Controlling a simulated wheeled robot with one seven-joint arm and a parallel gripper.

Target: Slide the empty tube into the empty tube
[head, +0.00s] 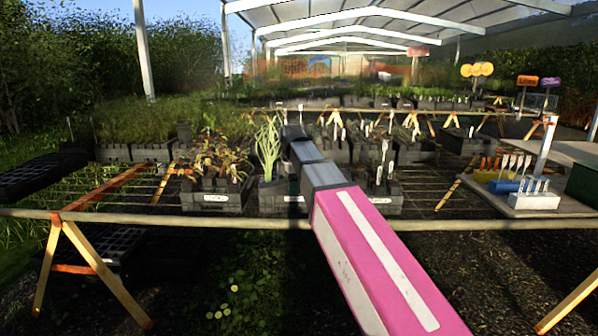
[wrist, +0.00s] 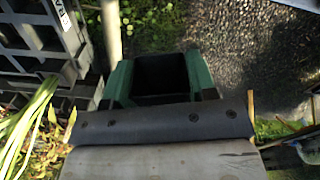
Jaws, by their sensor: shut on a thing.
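My gripper (wrist: 160,78) shows in the wrist view as two green fingers on either side of a dark square tube (wrist: 160,70), with its open end towards the camera. The fingers are closed on it, and its inside looks dark and empty. In the head view my pink arm reaches up to the bench, and its dark end (head: 296,140) is over the crates. The fingers and the held tube are hidden there. I cannot make out a second empty tube for certain among the dark crates.
Dark crates with plants stand on the mesh bench: one with reddish plants (head: 215,198), one labelled crate (head: 385,200) right of my arm. A crate (wrist: 42,45) is close on the left in the wrist view. A pale rail (head: 130,215) edges the bench. A rack (head: 534,200) stands right.

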